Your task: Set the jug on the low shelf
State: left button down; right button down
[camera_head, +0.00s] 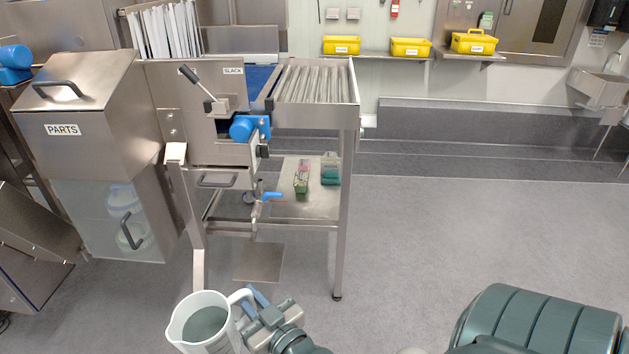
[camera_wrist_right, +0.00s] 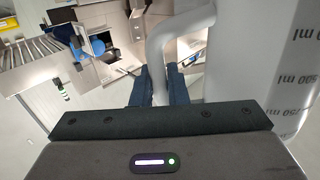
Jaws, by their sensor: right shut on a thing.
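The white jug (camera_head: 203,322) is upright at the bottom of the head view, with its open top facing up and its handle to the right. My right gripper (camera_head: 250,302) is shut on the jug's handle. In the right wrist view the gripper's dark fingers (camera_wrist_right: 155,92) close around the white handle (camera_wrist_right: 160,50), and the jug's body (camera_wrist_right: 250,75) with ml marks fills the right side. The low shelf (camera_head: 305,206) is under the roller conveyor, beyond the jug, and holds a few small items. My left gripper is not in view.
On the low shelf stand a green-and-red item (camera_head: 301,178) and a teal-and-clear item (camera_head: 330,170) toward the back. Its front part is bare. A blue-handled valve (camera_head: 271,196) sits at its left edge. A frame leg (camera_head: 343,220) stands at the right.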

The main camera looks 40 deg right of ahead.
aim_at(325, 203)
jog(key=l+u, duration=0.1)
jog(key=l, duration=1.8)
